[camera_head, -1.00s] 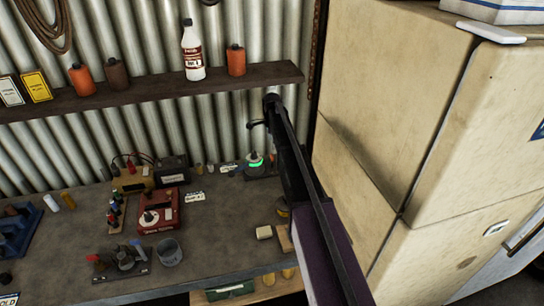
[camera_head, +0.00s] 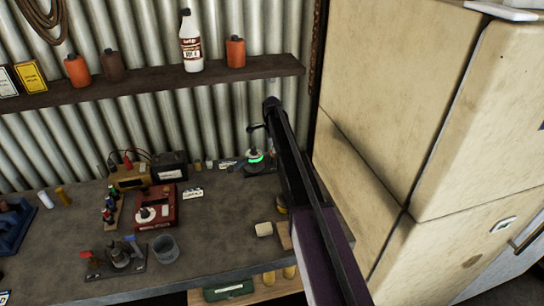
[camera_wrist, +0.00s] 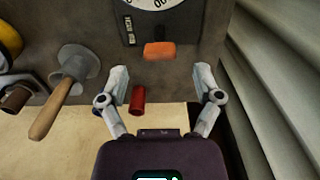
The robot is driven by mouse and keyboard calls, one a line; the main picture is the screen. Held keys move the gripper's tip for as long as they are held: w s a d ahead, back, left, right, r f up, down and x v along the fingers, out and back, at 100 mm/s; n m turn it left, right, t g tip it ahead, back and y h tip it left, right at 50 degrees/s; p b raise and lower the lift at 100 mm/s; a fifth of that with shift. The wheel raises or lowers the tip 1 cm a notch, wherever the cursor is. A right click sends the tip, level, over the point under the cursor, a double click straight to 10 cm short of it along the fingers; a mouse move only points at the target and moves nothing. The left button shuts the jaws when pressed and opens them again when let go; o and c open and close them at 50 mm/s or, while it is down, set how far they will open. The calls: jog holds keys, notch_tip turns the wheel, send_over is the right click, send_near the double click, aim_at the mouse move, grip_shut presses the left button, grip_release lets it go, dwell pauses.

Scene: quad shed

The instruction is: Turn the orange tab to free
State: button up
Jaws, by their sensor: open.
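In the wrist view, an orange tab (camera_wrist: 160,50) sits on a dark panel below a white dial (camera_wrist: 152,3) with black markings, which is cut off by the top edge. My gripper (camera_wrist: 162,74) is open, and its two pale fingers are apart with nothing between the tips. The tab lies just beyond the fingertips, roughly centred between them; I see no contact. In the head view my arm reaches up over the right end of the bench, and neither the gripper nor the tab can be made out there.
In the wrist view a red cylinder (camera_wrist: 138,99) is between the fingers' lower parts, and a wooden-handled tool (camera_wrist: 56,105) is at left. Ribbed metal (camera_wrist: 275,75) runs close on the right. In the head view a cluttered bench (camera_head: 215,225) is left of my arm and a beige cabinet (camera_head: 390,100) right.

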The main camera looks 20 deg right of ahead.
aim_at(272, 157)
jog(key=shift+f+b, duration=1.35)
jog(key=shift+f, duration=0.3)
jog(key=c, duration=1.1)
